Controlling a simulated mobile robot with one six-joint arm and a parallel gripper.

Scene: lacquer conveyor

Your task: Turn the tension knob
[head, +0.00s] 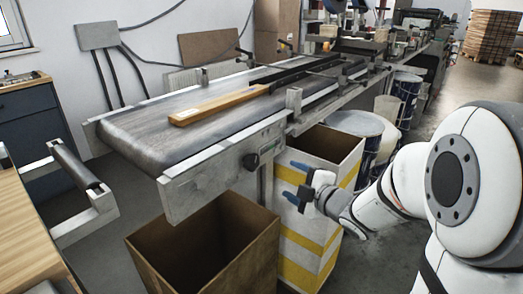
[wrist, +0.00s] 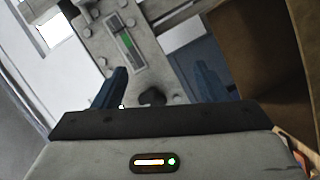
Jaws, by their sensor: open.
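The tension knob (head: 251,161) is a small dark knob on the grey metal side plate at the near end of the conveyor. In the wrist view the knob (wrist: 152,97) shows dark and lobed, between the two blue fingers and partly hidden by my gripper's body. My gripper (head: 295,182) is open and empty, to the right of the knob and a little lower in the head view, apart from it. The fingers also show in the wrist view (wrist: 160,84). A slotted scale with a green mark (wrist: 126,44) is on the plate beside the knob.
The conveyor belt (head: 150,135) carries a long wooden piece (head: 218,104). An open brown bin (head: 205,245) stands below the belt's end. A yellow-and-white striped box (head: 308,235) stands close by my gripper. A wooden table (head: 25,235) is at the left.

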